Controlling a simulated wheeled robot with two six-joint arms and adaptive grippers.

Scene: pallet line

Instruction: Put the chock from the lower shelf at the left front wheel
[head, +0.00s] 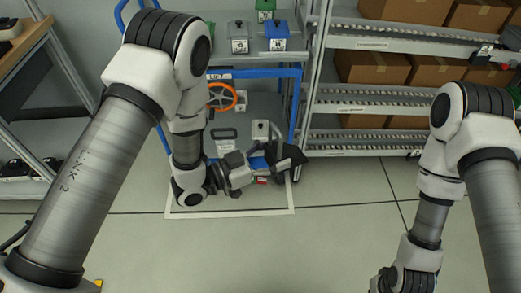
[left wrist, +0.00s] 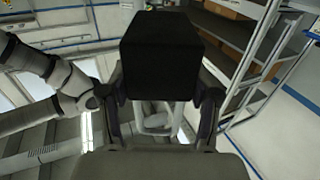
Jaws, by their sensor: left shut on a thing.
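My left gripper (head: 268,160) is shut on a black block-like chock (head: 290,155), low at the front right of the blue-framed trolley (head: 262,73). In the left wrist view the black chock (left wrist: 160,58) sits between the two fingers and fills the upper middle. Its underside and any contact with floor or wheel are hidden. A small dark wheel (head: 296,174) shows in part just below the chock at the trolley's right front. The other front wheel is hidden behind my left arm. My right gripper (head: 405,284) is at the bottom edge, cut off, with its fingertips out of sight.
A roller rack (head: 400,92) with cardboard boxes stands to the right. A white floor outline (head: 230,212) surrounds the trolley's front. The floor (head: 335,235) in front is clear.

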